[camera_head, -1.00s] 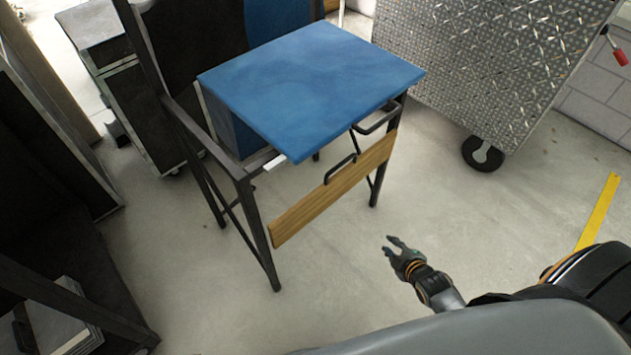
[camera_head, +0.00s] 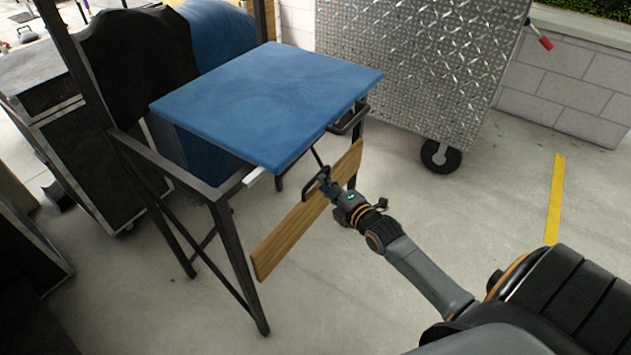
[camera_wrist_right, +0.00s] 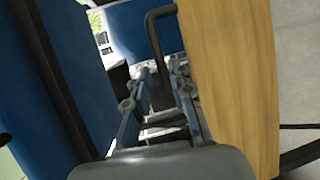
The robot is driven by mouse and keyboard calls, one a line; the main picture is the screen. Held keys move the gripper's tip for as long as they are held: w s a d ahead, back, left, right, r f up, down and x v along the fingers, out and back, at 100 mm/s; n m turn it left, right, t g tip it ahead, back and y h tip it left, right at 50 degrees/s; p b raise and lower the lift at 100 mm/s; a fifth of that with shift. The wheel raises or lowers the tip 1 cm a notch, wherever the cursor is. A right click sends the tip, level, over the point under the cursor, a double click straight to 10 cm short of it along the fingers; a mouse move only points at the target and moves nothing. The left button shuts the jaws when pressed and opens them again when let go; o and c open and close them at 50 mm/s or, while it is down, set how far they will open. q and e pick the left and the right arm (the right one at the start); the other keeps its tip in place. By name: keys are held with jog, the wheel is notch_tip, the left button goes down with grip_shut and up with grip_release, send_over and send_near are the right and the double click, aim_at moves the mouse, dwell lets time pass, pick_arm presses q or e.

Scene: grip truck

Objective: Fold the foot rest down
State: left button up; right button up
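The foot rest (camera_head: 285,238) is a wooden board at the front of the tall blue-seated chair (camera_head: 265,105). It stands roughly upright on edge below the seat and also fills the right part of the right wrist view (camera_wrist_right: 232,90). A black handle (camera_head: 308,186) is fixed at its upper edge. My right gripper (camera_head: 327,184) is at this handle. In the right wrist view the handle (camera_wrist_right: 156,45) runs down between the two spread fingers (camera_wrist_right: 157,85), with space visible beside it. Its lower end is partly hidden. My left gripper is not in view.
The chair's dark metal legs (camera_head: 237,265) stand left of the foot rest. A diamond-plate metal cart (camera_head: 400,70) with a black wheel (camera_head: 440,156) is behind at right. Dark cases (camera_head: 85,150) stand at left. The floor in front is clear.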

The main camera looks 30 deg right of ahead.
aim_at(316, 176)
jog(key=w, duration=0.2)
jog(key=w+f+b, duration=0.1)
jog(key=w, duration=0.2)
jog(key=shift+w, duration=0.15)
grip_shut()
